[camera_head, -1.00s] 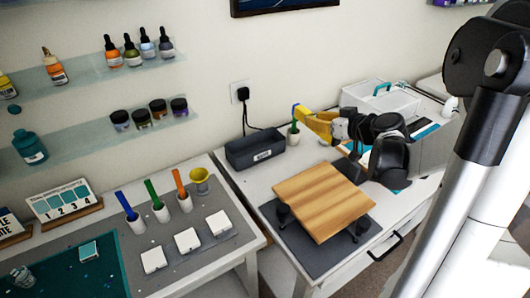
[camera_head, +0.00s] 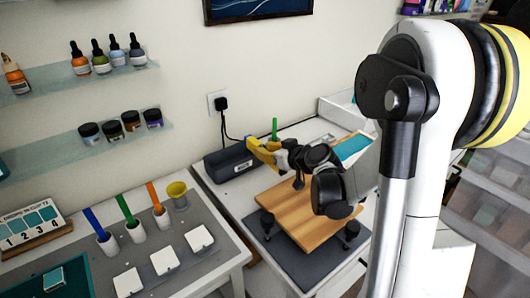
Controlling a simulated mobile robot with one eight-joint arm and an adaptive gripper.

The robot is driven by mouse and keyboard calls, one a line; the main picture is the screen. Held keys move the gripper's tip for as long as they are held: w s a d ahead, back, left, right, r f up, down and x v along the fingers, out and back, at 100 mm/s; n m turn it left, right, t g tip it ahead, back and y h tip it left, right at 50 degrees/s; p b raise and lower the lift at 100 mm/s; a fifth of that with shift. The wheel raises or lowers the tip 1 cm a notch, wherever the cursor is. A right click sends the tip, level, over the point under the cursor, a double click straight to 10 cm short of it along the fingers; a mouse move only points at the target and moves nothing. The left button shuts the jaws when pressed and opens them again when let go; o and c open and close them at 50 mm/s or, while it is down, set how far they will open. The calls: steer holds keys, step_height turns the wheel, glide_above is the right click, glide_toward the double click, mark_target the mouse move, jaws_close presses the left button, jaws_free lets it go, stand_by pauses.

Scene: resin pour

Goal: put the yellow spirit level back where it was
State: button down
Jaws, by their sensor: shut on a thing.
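My gripper (camera_head: 280,153) is shut on the yellow spirit level (camera_head: 261,153), which juts out to the left of the fingers. The level is held at the right end of the dark grey box (camera_head: 228,161) in the picture; whether it touches the box I cannot tell. My arm hides part of the level's right end. A wooden board (camera_head: 285,214) lies below my gripper, raised on dark knob-like supports over a grey mat (camera_head: 285,258).
A green stick (camera_head: 275,127) stands upright just behind the level. A left table holds white cups with coloured sticks (camera_head: 136,232), a yellow cup (camera_head: 178,195) and white square blocks (camera_head: 200,238). A teal-topped item (camera_head: 352,147) lies behind my arm. Shelves of bottles hang at left.

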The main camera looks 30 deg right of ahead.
steer(key=shift+f+b, duration=0.55)
steer(key=shift+b, duration=0.05)
steer(key=shift+f, duration=0.1)
steer(key=c, duration=1.3)
jaws_free()
